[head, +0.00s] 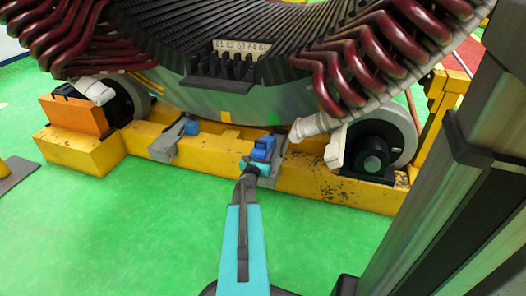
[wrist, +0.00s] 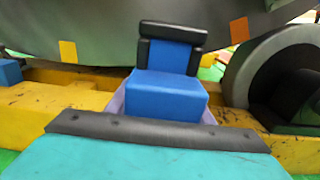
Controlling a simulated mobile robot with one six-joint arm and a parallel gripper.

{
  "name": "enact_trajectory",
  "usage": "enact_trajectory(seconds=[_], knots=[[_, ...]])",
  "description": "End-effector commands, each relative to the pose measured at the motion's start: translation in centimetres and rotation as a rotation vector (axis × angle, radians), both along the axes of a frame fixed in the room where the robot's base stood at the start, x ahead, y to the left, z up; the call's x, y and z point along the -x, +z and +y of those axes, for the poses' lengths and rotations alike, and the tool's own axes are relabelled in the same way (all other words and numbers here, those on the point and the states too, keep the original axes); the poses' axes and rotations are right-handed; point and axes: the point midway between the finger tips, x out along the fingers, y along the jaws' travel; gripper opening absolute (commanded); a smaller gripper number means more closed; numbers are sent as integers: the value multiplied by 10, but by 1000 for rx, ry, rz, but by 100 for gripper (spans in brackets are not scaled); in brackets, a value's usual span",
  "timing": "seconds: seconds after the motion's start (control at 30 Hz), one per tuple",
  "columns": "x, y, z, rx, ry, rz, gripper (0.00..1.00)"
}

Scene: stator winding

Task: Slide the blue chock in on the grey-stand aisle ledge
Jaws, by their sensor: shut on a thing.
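The blue chock (head: 263,149) is at the right grey ledge (head: 277,170) on the yellow frame's near side, below the stator's rim. In the wrist view the chock (wrist: 166,94) is a blue block with a raised back part topped by a black pad. It sits between the pale side walls of the ledge. My gripper (head: 252,167) is at the chock's near side, shut on it. In the wrist view its teal body and dark edge (wrist: 155,130) cover the chock's lower front. Whether the chock touches the ledge floor is hidden.
A second grey ledge (head: 167,146) holds another blue block (head: 191,127) to the left. The yellow frame (head: 215,157) carries rollers (head: 375,150) at both sides. Dark red coils (head: 345,75) and white-wrapped ends hang close to the right. Green floor (head: 120,230) in front is clear.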

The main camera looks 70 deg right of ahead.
Motion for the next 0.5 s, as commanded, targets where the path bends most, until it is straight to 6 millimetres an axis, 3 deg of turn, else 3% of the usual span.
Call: enact_trajectory(seconds=[0.5], knots=[[-2, -18, -33, 2, -1, 0, 20]])
